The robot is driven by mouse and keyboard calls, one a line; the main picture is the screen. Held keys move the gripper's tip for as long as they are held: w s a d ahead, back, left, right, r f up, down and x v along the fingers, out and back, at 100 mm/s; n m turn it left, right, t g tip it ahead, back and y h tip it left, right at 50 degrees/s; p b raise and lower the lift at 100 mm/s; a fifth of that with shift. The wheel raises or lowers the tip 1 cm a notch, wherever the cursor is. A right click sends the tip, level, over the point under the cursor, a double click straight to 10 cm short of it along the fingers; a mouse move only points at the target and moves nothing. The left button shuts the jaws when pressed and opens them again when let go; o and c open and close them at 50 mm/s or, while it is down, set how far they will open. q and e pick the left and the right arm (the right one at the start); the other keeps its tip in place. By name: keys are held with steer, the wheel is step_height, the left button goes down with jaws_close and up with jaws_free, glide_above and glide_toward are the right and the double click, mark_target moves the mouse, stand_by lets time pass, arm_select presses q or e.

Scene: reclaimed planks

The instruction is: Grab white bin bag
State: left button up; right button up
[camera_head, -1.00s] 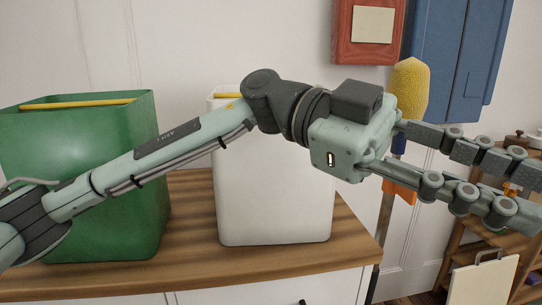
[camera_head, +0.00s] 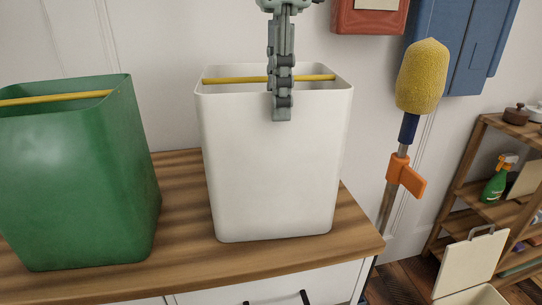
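The white bin (camera_head: 272,170) stands upright on the wooden counter, in the middle of the head view. A yellow bar (camera_head: 225,80) spans its open top. My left gripper (camera_head: 282,108) points straight down over the bin's top, and its fingers overlap the yellow bar and the front rim in the picture. The fingers are seen edge-on, one behind the other, so I cannot tell whether they are open, shut or touching the bar. The inside of the bin is mostly hidden by its front wall. My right gripper is not in view.
A green bin (camera_head: 75,175) with its own yellow bar (camera_head: 55,97) stands on the wooden counter (camera_head: 180,215) to the left. A yellow duster on a pole (camera_head: 421,78) stands at right. A wooden shelf (camera_head: 462,190) holds a green spray bottle (camera_head: 494,185).

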mark_target(270, 150)
arm_select(q)
step_height(270, 150, down, 7)
steer(key=shift+s+p, duration=0.3)
steer(key=shift+p, duration=0.15)
steer(key=shift+a+r, duration=0.1)
steer(key=shift+r, duration=0.05)
jaws_close()
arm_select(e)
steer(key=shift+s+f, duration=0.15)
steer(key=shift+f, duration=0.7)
